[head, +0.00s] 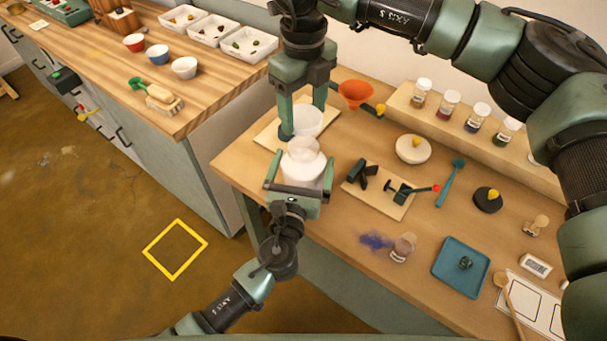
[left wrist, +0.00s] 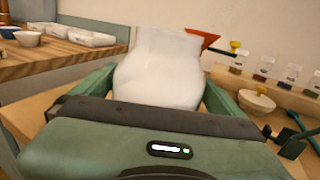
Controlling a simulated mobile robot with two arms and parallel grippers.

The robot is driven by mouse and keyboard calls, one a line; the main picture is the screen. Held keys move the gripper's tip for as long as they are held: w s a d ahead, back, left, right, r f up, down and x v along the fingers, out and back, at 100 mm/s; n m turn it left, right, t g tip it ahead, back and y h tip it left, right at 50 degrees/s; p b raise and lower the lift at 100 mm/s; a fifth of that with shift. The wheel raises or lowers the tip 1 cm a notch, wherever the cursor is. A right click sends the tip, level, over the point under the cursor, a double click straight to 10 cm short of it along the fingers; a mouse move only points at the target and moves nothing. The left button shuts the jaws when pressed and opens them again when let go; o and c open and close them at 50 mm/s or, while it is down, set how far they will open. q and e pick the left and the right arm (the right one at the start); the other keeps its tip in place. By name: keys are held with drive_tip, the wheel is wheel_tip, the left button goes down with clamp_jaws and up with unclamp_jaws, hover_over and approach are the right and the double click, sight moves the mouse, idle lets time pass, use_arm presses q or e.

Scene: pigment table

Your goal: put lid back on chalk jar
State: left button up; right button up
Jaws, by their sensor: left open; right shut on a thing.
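A white jar (head: 303,170) with a paler round mouth stands at the near left of the worktable. My left gripper (head: 298,178) is open, with a finger on each side of the jar. In the left wrist view the white jar (left wrist: 158,78) fills the space between the fingers. My right gripper (head: 304,118) reaches down just behind it and is shut on a white bowl-like piece (head: 308,121). I cannot tell whether that piece touches the jar. A cream round lid (head: 411,150) with a yellow knob lies to the right, and a dark one (head: 487,200) lies farther right.
An orange funnel (head: 355,93) stands behind. Several small jars line a raised shelf (head: 403,97). A small board (head: 384,201) with dark tools, a tipped jar (head: 403,247) by spilled blue powder and a blue tray (head: 447,271) occupy the right side.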

sight(303, 139)
use_arm(q)
drive_tip(key=shift+w+d, duration=0.25)
drive_tip(key=shift+w, duration=1)
drive_tip(key=shift+c, duration=0.3)
drive_tip(key=c, duration=1.7)
use_arm(e)
drive_tip(key=shift+f, duration=2.5)
drive_tip(key=shift+f, duration=0.1)
drive_tip(key=shift+f, duration=0.8)
drive_tip(key=shift+f, duration=0.55)
